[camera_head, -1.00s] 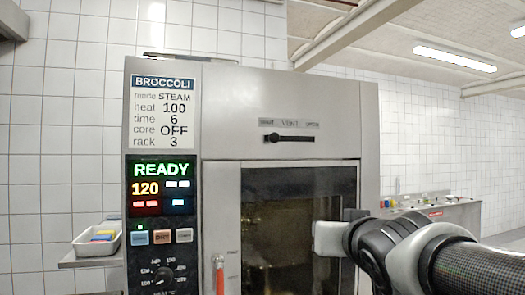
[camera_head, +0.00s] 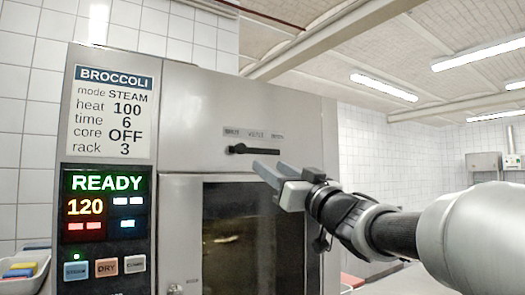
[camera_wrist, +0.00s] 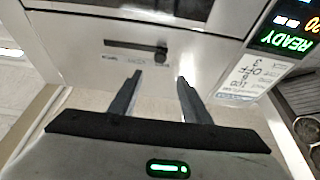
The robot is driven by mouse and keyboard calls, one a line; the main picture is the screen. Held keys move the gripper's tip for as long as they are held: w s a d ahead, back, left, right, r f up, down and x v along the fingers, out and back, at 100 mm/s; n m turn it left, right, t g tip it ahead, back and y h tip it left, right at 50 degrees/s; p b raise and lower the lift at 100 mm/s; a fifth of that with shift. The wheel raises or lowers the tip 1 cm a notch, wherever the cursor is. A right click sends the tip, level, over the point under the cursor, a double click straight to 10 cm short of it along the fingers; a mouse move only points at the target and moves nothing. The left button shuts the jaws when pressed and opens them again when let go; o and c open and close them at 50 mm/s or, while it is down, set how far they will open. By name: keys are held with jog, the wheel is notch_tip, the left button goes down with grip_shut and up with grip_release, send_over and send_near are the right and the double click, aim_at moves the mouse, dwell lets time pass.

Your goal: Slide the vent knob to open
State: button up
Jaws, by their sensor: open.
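The vent knob (camera_head: 237,149) is a small black piece at the left end of a dark horizontal slot (camera_head: 268,152) on the steel oven's upper front. A label strip (camera_head: 254,134) reading VENT runs above the slot. My gripper (camera_head: 267,170) is open and empty, just below and right of the knob in the head view. In the wrist view, which is turned over, the knob (camera_wrist: 161,52) shows at the slot's right end. It lies beyond the gap between my two fingertips (camera_wrist: 160,76), with no contact visible.
The oven door's dark window (camera_head: 250,230) lies below the slot. The control panel (camera_head: 105,215) reads READY and 120, under a BROCCOLI card (camera_head: 110,110). A tray with colored items (camera_head: 22,270) stands at the lower left.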

aim_at(242, 148)
jog(key=p+x, duration=0.3)
jog(key=x, duration=1.1)
jog(key=shift+w+a, duration=0.1)
jog(key=shift+a, duration=0.05)
grip_shut()
